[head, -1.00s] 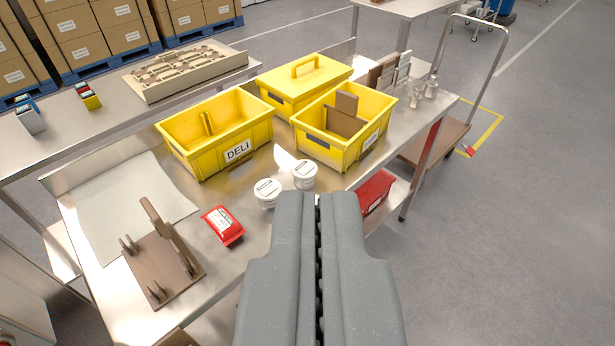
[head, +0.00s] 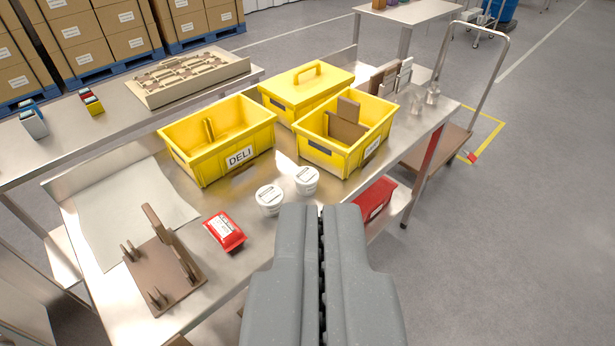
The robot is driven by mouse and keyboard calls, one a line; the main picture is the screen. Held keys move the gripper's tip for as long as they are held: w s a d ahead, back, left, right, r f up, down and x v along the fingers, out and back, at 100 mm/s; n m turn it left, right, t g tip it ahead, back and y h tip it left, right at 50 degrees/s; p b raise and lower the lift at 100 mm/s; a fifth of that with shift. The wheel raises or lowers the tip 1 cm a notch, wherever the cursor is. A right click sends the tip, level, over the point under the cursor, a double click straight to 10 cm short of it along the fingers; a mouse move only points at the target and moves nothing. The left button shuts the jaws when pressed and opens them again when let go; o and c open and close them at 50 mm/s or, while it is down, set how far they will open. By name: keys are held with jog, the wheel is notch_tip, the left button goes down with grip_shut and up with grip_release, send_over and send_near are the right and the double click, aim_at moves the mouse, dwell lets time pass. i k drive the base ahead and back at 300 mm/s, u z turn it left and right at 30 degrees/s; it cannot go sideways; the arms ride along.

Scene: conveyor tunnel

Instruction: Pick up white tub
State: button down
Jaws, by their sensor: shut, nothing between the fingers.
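Two white tubs with printed lids stand close together on the steel table (head: 235,200). The left white tub (head: 269,201) is a little nearer to me, and the right white tub (head: 307,181) is slightly farther back. My gripper (head: 320,208) is shut and empty. In the picture its fingertips lie just below the right tub and to the right of the left tub. It does not visibly touch either one.
A yellow DELI crate (head: 218,150) and a second yellow crate (head: 322,155) stand behind the tubs. A red packet (head: 224,231) lies to the left, near a brown pronged board (head: 165,270). A red bin (head: 375,200) sits below the table's right edge.

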aim_at(306, 178)
jog(key=z, duration=0.05)
jog(key=k, duration=0.5)
jog(key=z, duration=1.05)
jog(key=i, duration=2.05)
jog(key=u, duration=2)
